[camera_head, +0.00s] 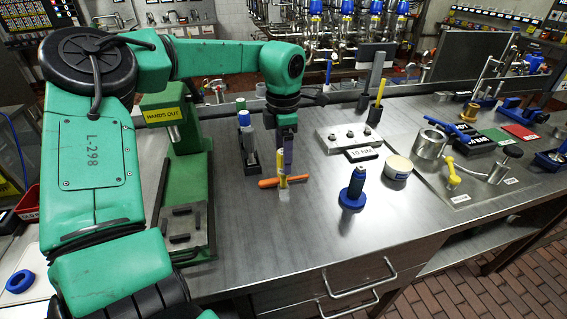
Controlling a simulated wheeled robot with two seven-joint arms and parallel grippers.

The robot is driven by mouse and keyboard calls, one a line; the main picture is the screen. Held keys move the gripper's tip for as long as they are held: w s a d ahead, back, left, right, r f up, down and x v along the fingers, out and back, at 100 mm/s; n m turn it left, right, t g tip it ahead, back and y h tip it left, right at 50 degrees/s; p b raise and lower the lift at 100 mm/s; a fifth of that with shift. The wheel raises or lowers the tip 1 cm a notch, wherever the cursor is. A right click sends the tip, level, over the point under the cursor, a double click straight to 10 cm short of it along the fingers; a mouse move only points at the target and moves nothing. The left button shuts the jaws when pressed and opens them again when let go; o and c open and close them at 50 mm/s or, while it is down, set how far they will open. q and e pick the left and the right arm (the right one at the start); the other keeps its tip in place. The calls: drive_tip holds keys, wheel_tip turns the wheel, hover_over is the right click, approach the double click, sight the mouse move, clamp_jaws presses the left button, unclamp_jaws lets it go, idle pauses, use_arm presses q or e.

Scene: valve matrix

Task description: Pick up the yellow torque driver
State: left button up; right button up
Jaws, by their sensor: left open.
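My left gripper (284,158) points straight down over the near middle of the bench and is open. An orange bar (267,183) lies crosswise at the tool. Another slim yellow tool (380,93) stands upright in a dark holder farther back. My right gripper is not in view.
The front middle bench is clear.

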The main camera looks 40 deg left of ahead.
use_arm(q)
wheel_tip(320, 180, down, 3)
drive_tip(key=shift+r, duration=0.15)
drive_tip(key=shift+f, duration=0.25)
clamp_jaws()
wheel_tip(320, 180, up, 20)
